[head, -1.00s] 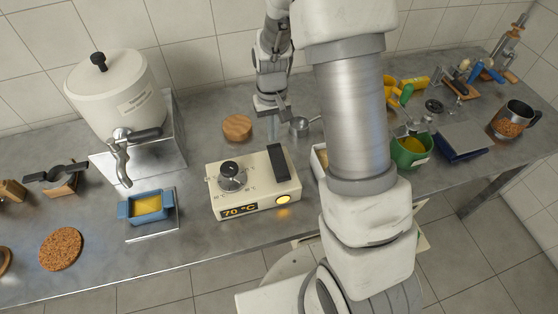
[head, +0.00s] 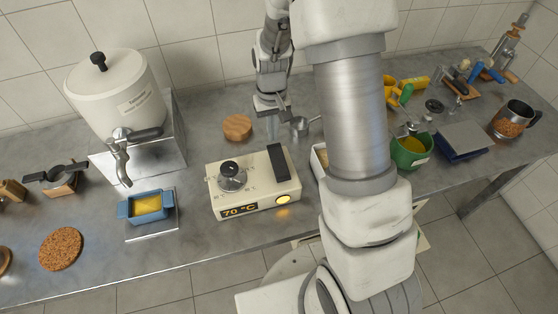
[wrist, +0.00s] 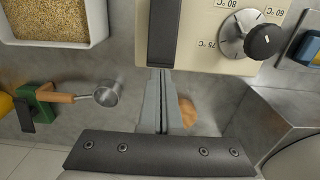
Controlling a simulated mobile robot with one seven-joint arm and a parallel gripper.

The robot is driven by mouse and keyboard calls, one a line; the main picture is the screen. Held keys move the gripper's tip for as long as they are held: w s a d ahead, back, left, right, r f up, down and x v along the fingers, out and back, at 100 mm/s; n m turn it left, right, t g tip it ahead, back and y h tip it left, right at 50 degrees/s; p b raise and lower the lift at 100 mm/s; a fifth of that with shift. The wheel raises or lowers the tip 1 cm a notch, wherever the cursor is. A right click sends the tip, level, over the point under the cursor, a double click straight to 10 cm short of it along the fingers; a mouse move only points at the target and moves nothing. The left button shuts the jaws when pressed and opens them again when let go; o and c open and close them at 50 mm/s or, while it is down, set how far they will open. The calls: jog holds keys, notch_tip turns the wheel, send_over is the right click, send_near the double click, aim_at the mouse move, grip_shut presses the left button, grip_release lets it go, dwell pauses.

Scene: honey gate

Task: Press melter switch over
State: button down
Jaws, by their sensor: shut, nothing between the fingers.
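The cream melter control box (head: 228,198) stands on the counter, with a dial (head: 232,177), a "70 °C" display (head: 240,211) and a lit yellow lamp (head: 283,198). Its long black rocker switch (head: 278,162) sits at the right of its top; which end is down I cannot tell. My gripper (head: 271,130) is shut and empty just behind the box, pointing down. In the wrist view, the fingertips (wrist: 160,72) appear at the near end of the switch (wrist: 164,35). I cannot tell whether they touch it.
A white pot with a tap (head: 118,95) and a blue mould (head: 147,206) are left of the box. A wooden disc (head: 237,127) and a small metal ladle (head: 300,126) lie near my gripper. A tray of grains (wrist: 50,18) stands beside the box.

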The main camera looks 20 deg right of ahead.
jog(key=shift+f, duration=0.15)
jog(key=shift+f+b, duration=1.45)
jog(key=shift+f, duration=0.35)
jog(key=shift+r, duration=0.35)
jog(key=shift+w, duration=0.1)
jog(key=shift+w+p, duration=0.55)
jog(key=shift+w, duration=2.35)
notch_tip(320, 180, up, 9)
jog(key=p, duration=0.5)
jog(key=shift+f, duration=0.2)
